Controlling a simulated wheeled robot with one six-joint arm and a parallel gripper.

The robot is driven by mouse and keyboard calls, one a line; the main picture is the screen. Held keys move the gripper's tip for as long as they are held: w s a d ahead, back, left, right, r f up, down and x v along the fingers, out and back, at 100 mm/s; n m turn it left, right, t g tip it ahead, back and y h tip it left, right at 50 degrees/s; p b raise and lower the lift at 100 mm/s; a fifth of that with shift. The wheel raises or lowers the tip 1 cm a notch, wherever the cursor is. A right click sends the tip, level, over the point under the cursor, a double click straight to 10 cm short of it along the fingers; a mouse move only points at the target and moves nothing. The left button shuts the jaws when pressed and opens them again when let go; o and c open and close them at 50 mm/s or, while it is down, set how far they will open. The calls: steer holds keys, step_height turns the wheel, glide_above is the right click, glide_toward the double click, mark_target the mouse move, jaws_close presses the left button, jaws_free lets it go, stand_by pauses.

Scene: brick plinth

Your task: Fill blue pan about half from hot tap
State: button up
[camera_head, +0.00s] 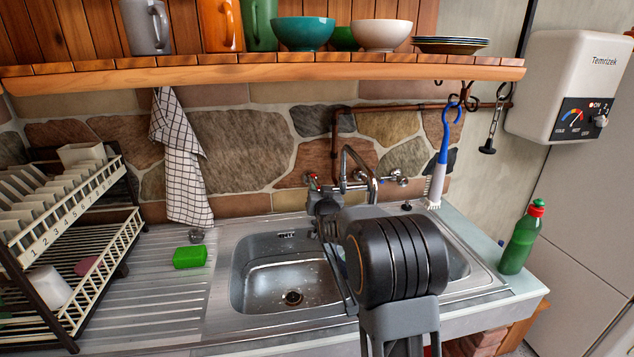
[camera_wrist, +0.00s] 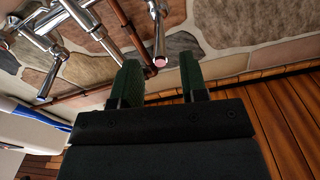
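The hot tap handle (camera_head: 311,180), marked red, sits at the left end of the chrome mixer on the stone wall. Its red end also shows in the wrist view (camera_wrist: 160,61). My gripper (camera_head: 325,203) is beside the mixer, just below the red handle. In the wrist view my two dark green fingers (camera_wrist: 160,82) are apart with nothing between them; the red end lies beyond the gap. The curved spout (camera_head: 368,165) is to the right of my gripper. No blue pan can be made out; my arm hides the middle of the sink (camera_head: 265,275).
A wooden shelf (camera_head: 270,72) with mugs and bowls runs above. A blue-handled brush (camera_head: 440,160) hangs right of the taps. A green bottle (camera_head: 522,238) stands at right, a green sponge (camera_head: 190,257) on the drainer. A dish rack (camera_head: 75,235) is at left, a water heater (camera_head: 580,85) at right.

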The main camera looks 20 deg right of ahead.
mark_target(315, 178)
steer(key=shift+p+x, duration=0.55)
steer(key=shift+x, duration=2)
steer(key=shift+c, duration=0.4)
jaws_close()
